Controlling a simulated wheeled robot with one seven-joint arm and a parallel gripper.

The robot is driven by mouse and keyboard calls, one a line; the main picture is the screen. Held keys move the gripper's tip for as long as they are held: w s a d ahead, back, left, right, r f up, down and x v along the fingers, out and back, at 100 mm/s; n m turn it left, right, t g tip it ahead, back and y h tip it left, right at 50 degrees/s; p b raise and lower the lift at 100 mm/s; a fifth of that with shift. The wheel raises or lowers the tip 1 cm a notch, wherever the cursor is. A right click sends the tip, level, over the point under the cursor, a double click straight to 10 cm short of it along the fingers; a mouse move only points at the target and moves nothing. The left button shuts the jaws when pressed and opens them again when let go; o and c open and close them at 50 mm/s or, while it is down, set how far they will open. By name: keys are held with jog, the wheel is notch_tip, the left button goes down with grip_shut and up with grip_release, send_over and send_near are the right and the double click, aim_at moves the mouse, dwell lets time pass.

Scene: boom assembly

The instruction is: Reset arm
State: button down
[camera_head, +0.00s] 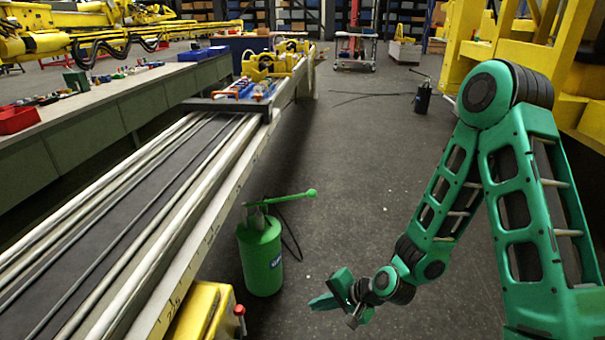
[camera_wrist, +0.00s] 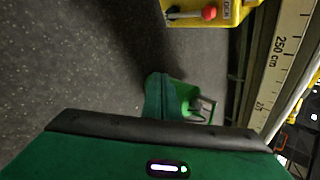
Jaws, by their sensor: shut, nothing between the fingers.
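My green arm is folded on the right of the head view, with my gripper (camera_head: 333,304) low over the dark floor. The gripper's fingers are shut with nothing between them. In the wrist view the green fingers (camera_wrist: 166,96) stick out from the wide green hand. A green canister (camera_head: 262,258) with a lever pump stands on the floor just left of my gripper, apart from it. In the wrist view, part of a green object, likely this canister, shows behind the fingers.
A long rail bench (camera_head: 190,200) with a measuring scale (camera_wrist: 283,50) runs along the left. A yellow box with a red knob (camera_head: 239,311) is at its near end. A workbench (camera_head: 85,130) holds small parts and a red bin (camera_head: 18,119).

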jog(key=s+d+r+n+g+h, duration=0.1)
jog(key=d+r+h, duration=0.1)
jog(key=d+r, duration=0.5)
jog(key=s+d+r+n+h, duration=0.1)
jog(key=d+r+h, duration=0.1)
jog(key=d, duration=0.8)
jog(key=s+d+r+n+g+h, duration=0.1)
jog(key=s+d+r+n+h, duration=0.1)
jog(key=d+r, duration=0.5)
jog(key=s+d+r, duration=0.3)
jog(key=s+d, duration=0.1)
jog(key=s, duration=0.2)
jog(key=s+d+r+m+g, duration=0.1)
jog(key=s+d+r, duration=0.3)
jog(key=s, duration=0.2)
jog(key=s+d+r+m+g+h, duration=0.1)
jog(key=s+d+r, duration=0.3)
jog(key=s, duration=0.3)
jog(key=shift+d+r, duration=0.15)
jog(key=shift+w+f, duration=0.25)
jog(key=shift+w, duration=0.3)
